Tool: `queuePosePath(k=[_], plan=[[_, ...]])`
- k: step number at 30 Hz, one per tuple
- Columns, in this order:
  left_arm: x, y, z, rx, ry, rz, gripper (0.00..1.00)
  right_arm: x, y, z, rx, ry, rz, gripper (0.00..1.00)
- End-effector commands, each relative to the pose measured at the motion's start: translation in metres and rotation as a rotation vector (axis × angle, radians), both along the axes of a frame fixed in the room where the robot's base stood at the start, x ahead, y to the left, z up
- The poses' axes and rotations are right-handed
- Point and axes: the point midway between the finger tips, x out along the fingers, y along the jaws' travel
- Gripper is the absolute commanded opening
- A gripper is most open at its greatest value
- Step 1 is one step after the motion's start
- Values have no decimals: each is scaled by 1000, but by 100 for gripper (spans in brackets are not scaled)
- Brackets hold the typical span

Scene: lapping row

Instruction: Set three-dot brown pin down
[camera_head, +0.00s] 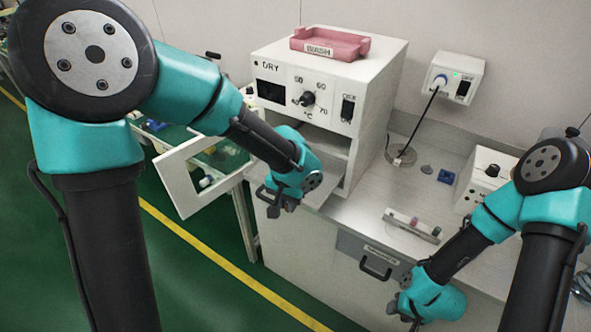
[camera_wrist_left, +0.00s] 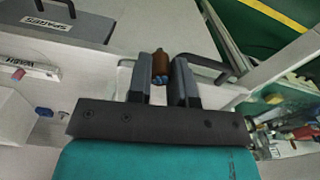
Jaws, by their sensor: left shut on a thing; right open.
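The brown pin (camera_wrist_left: 160,64) stands between the fingertips of my left gripper (camera_wrist_left: 161,78) in the left wrist view, with a blue part at its near end. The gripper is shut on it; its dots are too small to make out. In the head view my left gripper (camera_head: 276,199) is in front of the open dryer, by the tray at its mouth, and the pin cannot be made out there. My right gripper (camera_head: 408,312) is open, low in front of the bench by the drawer.
The dryer (camera_head: 327,93) has its white door (camera_head: 182,180) swung open to the left, with a pink WASH tray (camera_head: 330,43) on top. A rack (camera_head: 412,225) with coloured pieces, a blue block (camera_head: 446,176) and a control box (camera_head: 487,170) stand on the bench. The SPARES drawer handle (camera_head: 376,268) juts out.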

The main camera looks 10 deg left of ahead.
Motion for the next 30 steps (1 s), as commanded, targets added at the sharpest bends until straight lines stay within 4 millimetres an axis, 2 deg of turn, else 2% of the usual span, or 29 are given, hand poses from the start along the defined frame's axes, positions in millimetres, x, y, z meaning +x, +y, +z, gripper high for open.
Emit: queuePosePath(k=[5,8,24,30], plan=[[4,1,-1,0,0,0,0,0,0,0,0,0,0,43],[14,4,-2,0,1,2,0,0,0,0,0,0,0,43],[119,34,-12,1,0,1,0,0,0,0,0,0,0,43],[149,42,-15,0,0,0,0,0,0,0,0,0,0,43]])
